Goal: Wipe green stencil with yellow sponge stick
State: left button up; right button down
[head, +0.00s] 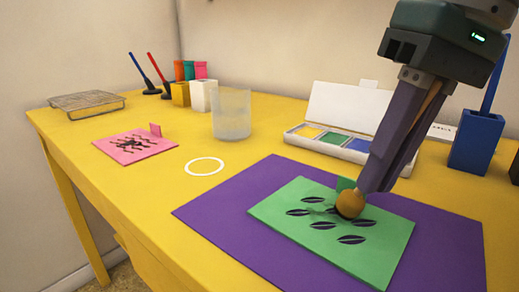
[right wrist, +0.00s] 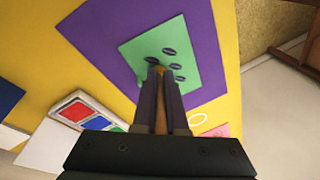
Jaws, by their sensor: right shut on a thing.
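The green stencil (head: 375,252) lies on a purple mat (head: 225,205) on the yellow table, with several dark leaf-shaped cutouts and a small green tab. My right gripper (head: 372,190) is shut on the sponge stick, whose round yellow-brown sponge (head: 349,204) is down at the middle of the stencil, among the cutouts. I cannot tell whether it presses on the surface. In the right wrist view the stick (right wrist: 160,112) runs between the fingers toward the green stencil (right wrist: 185,72). My left gripper is not in view.
An open ink pad box (head: 330,140) stands behind the mat. A blue holder (head: 476,140) is at the right. A glass (head: 231,115), a white ring (head: 204,166) and a pink stencil (head: 120,152) are at the left. Bare table lies left of the mat.

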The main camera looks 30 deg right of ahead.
jog(key=shift+w+a+f, duration=0.1)
jog(key=shift+w+a, duration=0.1)
jog(key=shift+w, duration=0.35)
jog(key=shift+w+a, duration=0.15)
jog(key=shift+w, duration=0.4)
jog(key=shift+s, duration=0.15)
jog(key=shift+s+d+b, duration=0.3)
jog(key=shift+s+b, duration=0.45)
jog(key=shift+s, duration=0.2)
jog(key=shift+w+a, duration=0.15)
jog(key=shift+w, duration=0.45)
jog(key=shift+w, duration=0.15)
